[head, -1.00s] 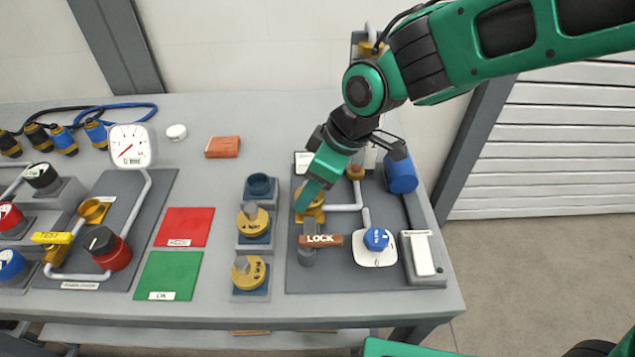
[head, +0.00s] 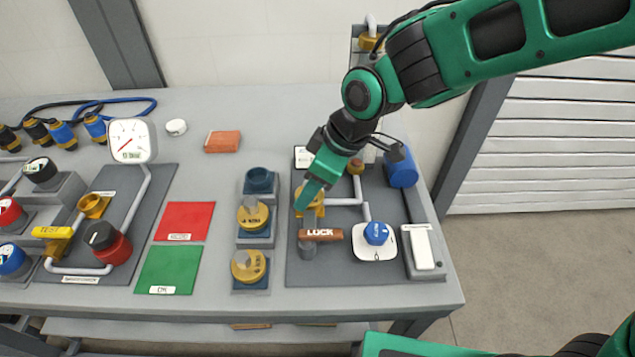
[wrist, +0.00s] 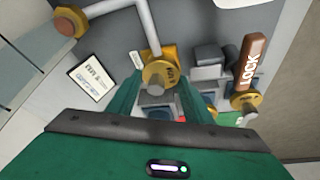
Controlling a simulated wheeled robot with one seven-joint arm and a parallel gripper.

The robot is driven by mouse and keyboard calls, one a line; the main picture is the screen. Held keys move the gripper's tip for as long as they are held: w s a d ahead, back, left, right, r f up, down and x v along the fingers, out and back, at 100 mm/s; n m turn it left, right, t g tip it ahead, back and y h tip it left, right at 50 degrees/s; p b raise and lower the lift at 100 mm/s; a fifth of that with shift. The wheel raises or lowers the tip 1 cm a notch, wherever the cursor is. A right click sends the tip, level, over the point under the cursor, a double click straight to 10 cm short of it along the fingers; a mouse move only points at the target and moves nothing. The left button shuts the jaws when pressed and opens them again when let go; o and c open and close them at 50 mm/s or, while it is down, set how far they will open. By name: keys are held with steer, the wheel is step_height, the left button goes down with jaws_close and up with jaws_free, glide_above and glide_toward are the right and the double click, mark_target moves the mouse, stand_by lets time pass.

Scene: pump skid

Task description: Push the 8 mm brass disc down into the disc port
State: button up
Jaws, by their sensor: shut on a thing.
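A brass disc (wrist: 159,76) with dark lettering is between the fingers of my gripper (wrist: 158,84) in the wrist view. My gripper (head: 305,200) is shut on the disc and points down over the yellow disc port (wrist: 160,53). The port (head: 317,208) also shows in the head view, partly behind the green fingers. The disc is at the port and overlaps it in the wrist view. How deep it sits in the port, I cannot tell. The lettering is too small to read surely.
A brown LOCK handle (head: 320,234) stands just in front of the port. A blue knob (head: 376,233) is to its right. Two other brass discs (head: 252,217) (head: 248,266) sit in holders left of the panel, with an empty holder (head: 259,180) behind. A pipe (head: 345,201) runs right from the port.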

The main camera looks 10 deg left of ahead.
steer(key=o, duration=1.3)
steer(key=shift+c, duration=0.2)
steer(key=shift+s, duration=0.1)
steer(key=v, duration=1)
steer(key=shift+w+d+r, duration=0.2)
steer(key=shift+d+r, duration=0.05)
steer(key=shift+r, duration=0.1)
